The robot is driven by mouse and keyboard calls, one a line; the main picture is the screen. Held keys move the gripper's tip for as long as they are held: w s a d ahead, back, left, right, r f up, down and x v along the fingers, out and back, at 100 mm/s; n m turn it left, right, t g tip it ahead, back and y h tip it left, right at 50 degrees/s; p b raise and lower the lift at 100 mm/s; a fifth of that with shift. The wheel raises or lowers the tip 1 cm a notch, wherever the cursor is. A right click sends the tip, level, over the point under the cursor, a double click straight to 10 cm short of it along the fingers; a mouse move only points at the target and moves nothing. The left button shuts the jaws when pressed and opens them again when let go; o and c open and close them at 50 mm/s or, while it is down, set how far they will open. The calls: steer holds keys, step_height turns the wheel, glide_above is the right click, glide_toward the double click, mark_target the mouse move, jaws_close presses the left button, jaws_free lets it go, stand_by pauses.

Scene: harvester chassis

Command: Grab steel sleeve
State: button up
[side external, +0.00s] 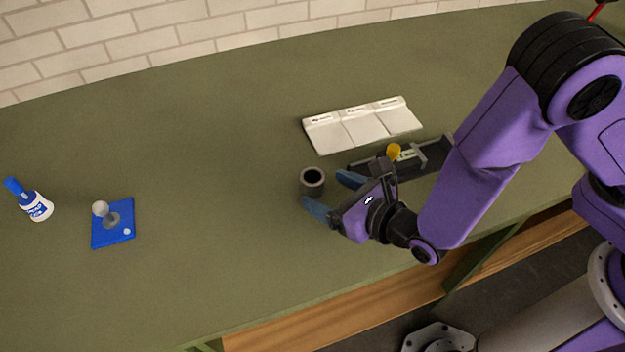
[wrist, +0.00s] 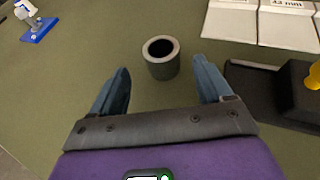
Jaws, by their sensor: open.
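The steel sleeve (side external: 312,182) is a short dark grey hollow cylinder standing upright on the green bench. In the wrist view the sleeve (wrist: 161,60) stands just ahead of the gap between my fingers, with its open top showing. My gripper (side external: 325,195) is open, with two blue fingers, low over the bench to the right of and in front of the sleeve. In the wrist view my gripper (wrist: 160,82) has its fingers wide apart and nothing between them. I cannot tell the exact height of the fingertips above the bench.
A white labelled tray (side external: 362,125) lies behind the sleeve. A dark fixture (side external: 430,158) with a yellow knob (side external: 394,151) stands close to my gripper's right. A blue plate (side external: 113,224) with a grey knobbed part and a white-and-blue bottle (side external: 37,206) are far left. Bench left of the sleeve is clear.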

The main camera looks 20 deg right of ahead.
mark_target(321, 183)
steer(key=shift+r+x, duration=0.1)
steer(key=shift+x, duration=1.25)
steer(key=shift+r+x, duration=0.15)
steer(key=shift+x, duration=1.2)
steer(key=shift+w+d, duration=0.1)
steer(key=shift+w, duration=0.1)
steer(key=c, duration=1.3)
